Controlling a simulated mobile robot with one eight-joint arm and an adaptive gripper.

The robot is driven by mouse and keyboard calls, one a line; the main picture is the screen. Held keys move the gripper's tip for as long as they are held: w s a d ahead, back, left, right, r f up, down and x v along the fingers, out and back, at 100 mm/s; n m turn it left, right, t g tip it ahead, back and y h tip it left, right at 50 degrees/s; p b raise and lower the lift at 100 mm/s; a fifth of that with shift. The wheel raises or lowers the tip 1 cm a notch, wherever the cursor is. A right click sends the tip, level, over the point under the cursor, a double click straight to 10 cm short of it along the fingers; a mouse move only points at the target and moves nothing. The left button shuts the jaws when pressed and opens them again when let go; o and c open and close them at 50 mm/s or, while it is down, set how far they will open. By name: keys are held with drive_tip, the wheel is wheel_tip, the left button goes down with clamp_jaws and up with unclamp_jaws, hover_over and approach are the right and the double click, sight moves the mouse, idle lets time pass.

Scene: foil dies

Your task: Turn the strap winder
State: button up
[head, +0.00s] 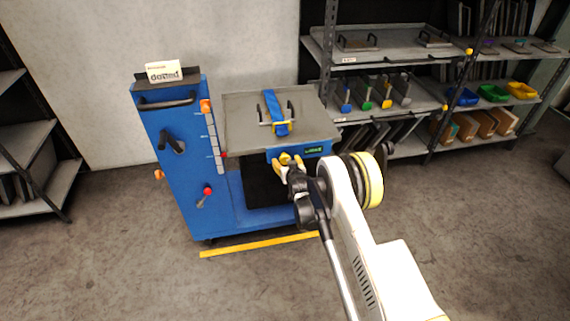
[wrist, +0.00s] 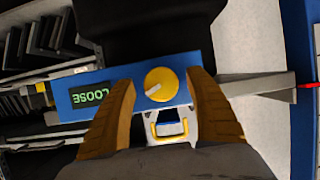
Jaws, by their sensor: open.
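The strap winder is a round yellow knob with a pale pointer mark (wrist: 161,84), set on a blue bar. Beside it on the bar, a small display (wrist: 88,95) reads LOOSE, upside down in the wrist view; it also shows in the head view (head: 314,150). My gripper (wrist: 160,78) is open, with one finger on each side of the knob in the wrist view. I cannot tell whether the fingers touch it. In the head view my gripper (head: 287,165) is at the front of the blue bar (head: 285,151). A blue strap (head: 273,104) lies across the tabletop.
The bar is on the front of a grey table (head: 235,110) on a blue lift cart (head: 180,190) with a black lever, a red-knobbed lever and a handle. Shelves with plates and coloured bins (head: 493,93) stand at the right.

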drive_tip(key=shift+w+a+f, duration=0.2)
drive_tip(key=shift+w+f, duration=0.05)
drive_tip(key=shift+w, duration=0.3)
drive_tip(key=c, duration=1.2)
drive_tip(key=shift+n+h, duration=0.7)
drive_tip(key=shift+n, duration=0.3)
drive_tip(key=o, duration=1.2)
drive_tip(key=shift+s+r, duration=0.1)
drive_tip(key=v, duration=1.2)
drive_tip(key=shift+f, duration=0.25)
